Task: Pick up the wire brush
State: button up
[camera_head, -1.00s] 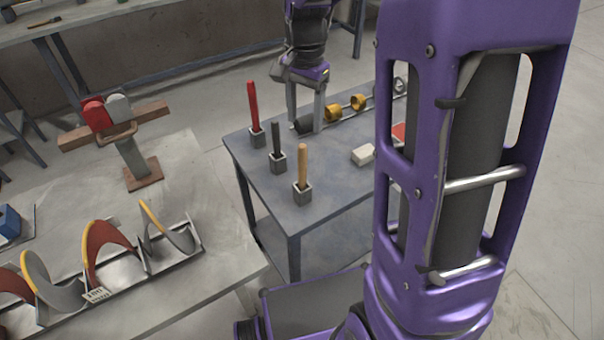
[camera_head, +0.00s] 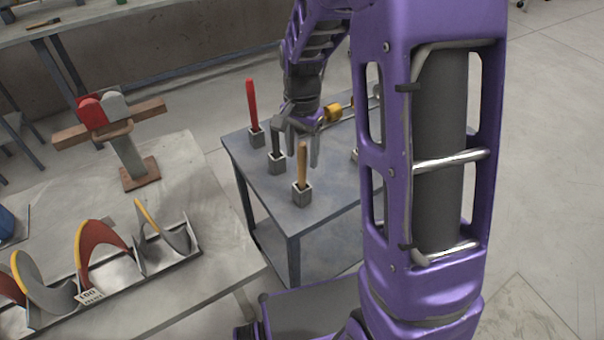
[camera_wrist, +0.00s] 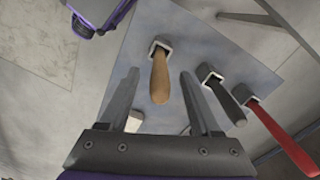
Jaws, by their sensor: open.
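Three upright handles stand in small grey square holders on the blue-grey table: a wooden one (camera_head: 302,160), a dark grey one (camera_head: 276,140) and a red one (camera_head: 252,105). No bristles show, so I cannot tell for certain which is the wire brush. My gripper (camera_head: 297,152) is open and empty, close to the wooden handle. In the wrist view the wooden handle (camera_wrist: 160,78) appears between my two fingers (camera_wrist: 158,72), with no finger visibly touching it. The dark handle (camera_wrist: 226,100) and red handle (camera_wrist: 282,138) stand to the right there.
The small table (camera_head: 260,185) also bears a yellow-ended part (camera_head: 331,112), partly hidden by my arm. A white block (camera_wrist: 134,121) shows low in the wrist view. A larger bench at left holds an auger (camera_head: 90,250) and a red-and-grey clamp stand (camera_head: 122,140).

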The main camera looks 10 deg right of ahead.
grip_shut()
dwell(0.3)
